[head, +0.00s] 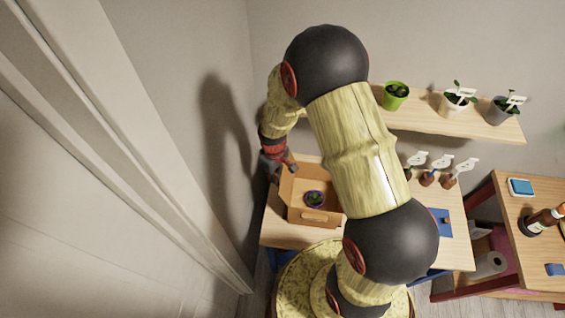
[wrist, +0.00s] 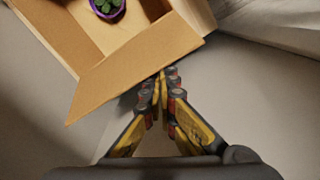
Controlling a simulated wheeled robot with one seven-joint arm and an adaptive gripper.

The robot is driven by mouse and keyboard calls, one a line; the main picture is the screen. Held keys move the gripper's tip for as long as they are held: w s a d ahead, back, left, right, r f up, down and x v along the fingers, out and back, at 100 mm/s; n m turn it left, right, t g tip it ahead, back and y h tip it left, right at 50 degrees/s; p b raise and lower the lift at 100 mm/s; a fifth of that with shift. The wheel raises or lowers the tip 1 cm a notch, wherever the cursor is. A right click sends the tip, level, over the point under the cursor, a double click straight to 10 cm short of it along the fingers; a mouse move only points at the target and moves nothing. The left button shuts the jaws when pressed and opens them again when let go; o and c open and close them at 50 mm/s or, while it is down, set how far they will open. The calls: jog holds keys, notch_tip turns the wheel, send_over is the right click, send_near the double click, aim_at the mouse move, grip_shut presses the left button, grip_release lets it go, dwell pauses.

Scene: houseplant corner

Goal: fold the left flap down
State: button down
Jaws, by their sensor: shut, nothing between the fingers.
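An open cardboard box (head: 308,218) stands on the wooden table, with a purple pot (head: 314,200) holding a small green plant inside. In the wrist view the box (wrist: 60,25) is at the upper left, and the pot (wrist: 106,10) shows at the top. The left flap (wrist: 130,72) sticks outward from the box's edge, not folded over the opening. My gripper (wrist: 163,78) is shut and empty, its fingertips close by the flap's outer edge; I cannot tell whether they touch it. In the head view my gripper (head: 291,168) is at the box's left side.
A wall stands close to the left of the table (head: 275,232). A shelf (head: 430,125) with several potted plants hangs behind. A second table (head: 510,215) stands further right.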

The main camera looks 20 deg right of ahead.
jog(key=s+d, duration=0.6)
jog(key=d, duration=0.3)
dwell(1.2)
dwell(0.5)
notch_tip(320, 180, up, 9)
jog(key=p, duration=0.6)
dwell(0.5)
dwell(0.4)
